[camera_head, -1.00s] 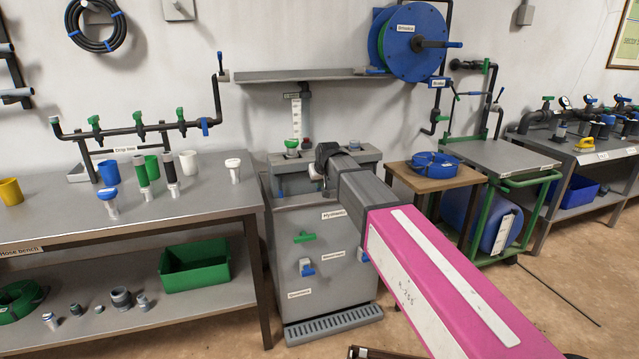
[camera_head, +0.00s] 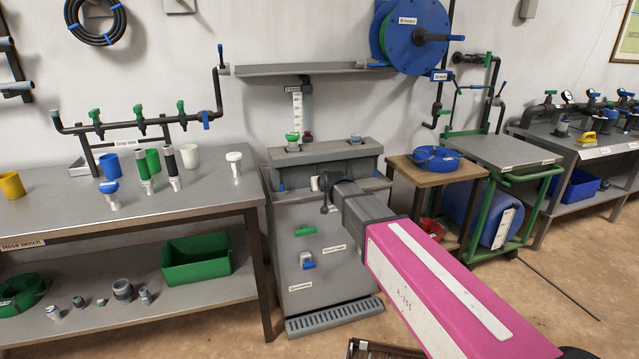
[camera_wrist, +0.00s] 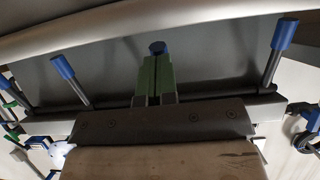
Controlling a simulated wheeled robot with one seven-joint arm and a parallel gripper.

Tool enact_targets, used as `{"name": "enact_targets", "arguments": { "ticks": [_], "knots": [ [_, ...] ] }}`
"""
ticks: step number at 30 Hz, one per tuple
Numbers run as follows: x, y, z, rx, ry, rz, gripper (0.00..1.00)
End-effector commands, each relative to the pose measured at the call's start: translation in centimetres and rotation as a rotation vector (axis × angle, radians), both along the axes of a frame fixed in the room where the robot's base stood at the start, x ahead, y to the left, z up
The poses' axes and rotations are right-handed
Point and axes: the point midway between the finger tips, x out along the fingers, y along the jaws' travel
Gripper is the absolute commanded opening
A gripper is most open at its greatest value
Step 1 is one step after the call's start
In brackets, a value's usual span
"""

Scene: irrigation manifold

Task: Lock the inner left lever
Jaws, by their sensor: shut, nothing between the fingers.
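I cannot tell which is the inner left lever.
The hose bench (camera_head: 60,222) with cups and fittings stands left of the cabinet. A wooden stand (camera_head: 428,178) with a blue coil and a green-framed cart (camera_head: 500,152) stand right. A grey shelf (camera_head: 300,71) is on the wall above. Open floor lies at right.

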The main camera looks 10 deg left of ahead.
Motion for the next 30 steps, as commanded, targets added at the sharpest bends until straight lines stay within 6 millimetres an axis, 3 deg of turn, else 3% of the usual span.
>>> {"name": "enact_targets", "arguments": {
  "ticks": [30],
  "knots": [
    [2.6,1.6,-2.3,-0.006,0.010,0.001,0.00]
  ]
}}
